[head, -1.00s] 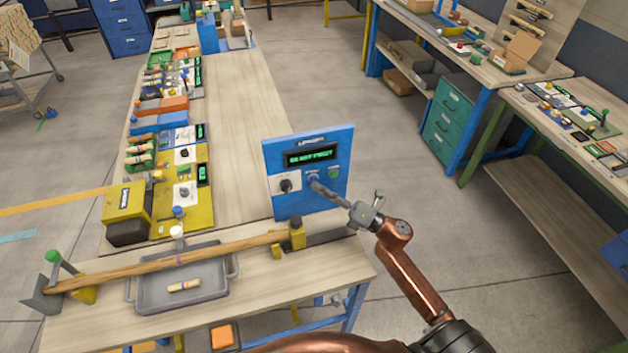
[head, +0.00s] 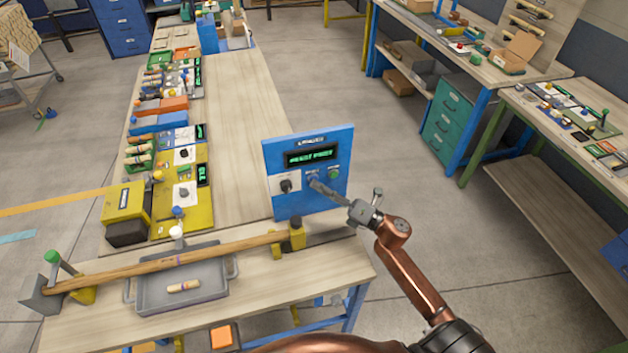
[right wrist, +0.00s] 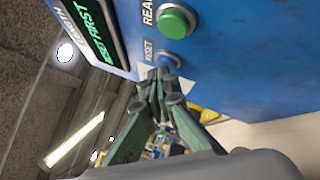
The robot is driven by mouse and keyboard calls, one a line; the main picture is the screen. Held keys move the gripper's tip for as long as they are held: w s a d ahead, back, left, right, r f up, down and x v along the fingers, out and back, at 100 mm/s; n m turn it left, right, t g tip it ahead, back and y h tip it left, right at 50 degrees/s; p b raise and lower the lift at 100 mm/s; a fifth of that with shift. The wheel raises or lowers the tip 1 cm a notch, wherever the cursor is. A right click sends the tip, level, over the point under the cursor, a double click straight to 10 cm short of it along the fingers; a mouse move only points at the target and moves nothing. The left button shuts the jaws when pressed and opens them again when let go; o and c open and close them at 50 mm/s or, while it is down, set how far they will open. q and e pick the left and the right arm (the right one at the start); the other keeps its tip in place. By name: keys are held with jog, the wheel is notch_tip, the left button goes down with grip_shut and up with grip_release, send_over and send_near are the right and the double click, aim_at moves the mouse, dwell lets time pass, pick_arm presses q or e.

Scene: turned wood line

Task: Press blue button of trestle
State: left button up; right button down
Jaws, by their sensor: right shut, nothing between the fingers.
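The blue panel (head: 308,203) stands upright at the back right of the near trestle table. It carries a lit display (head: 311,157), a black knob (head: 286,185), a green button (head: 334,173) and a small blue button (right wrist: 170,61) marked RESET. My right gripper (head: 318,184) is shut and empty, its fingertips at the blue button. In the right wrist view the fingertips (right wrist: 160,76) partly cover the button and appear to touch it. How far the button is pressed cannot be told. My left gripper is not in view.
A wooden rod (head: 170,260) lies across supports on the near table (head: 240,310), above a grey tray (head: 150,302) holding a short turned piece (head: 183,286). A long bench (head: 240,120) with several devices runs behind.

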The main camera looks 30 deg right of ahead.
dwell(0.5)
jog(key=shift+s+a, duration=0.15)
jog(key=shift+s, duration=0.5)
jog(key=shift+s, duration=0.1)
jog(key=s, duration=0.2)
jog(key=s+a+p, duration=0.1)
jog(key=s, duration=0.1)
jog(key=shift+s+a, duration=0.1)
jog(key=shift+s, duration=0.25)
dwell(0.7)
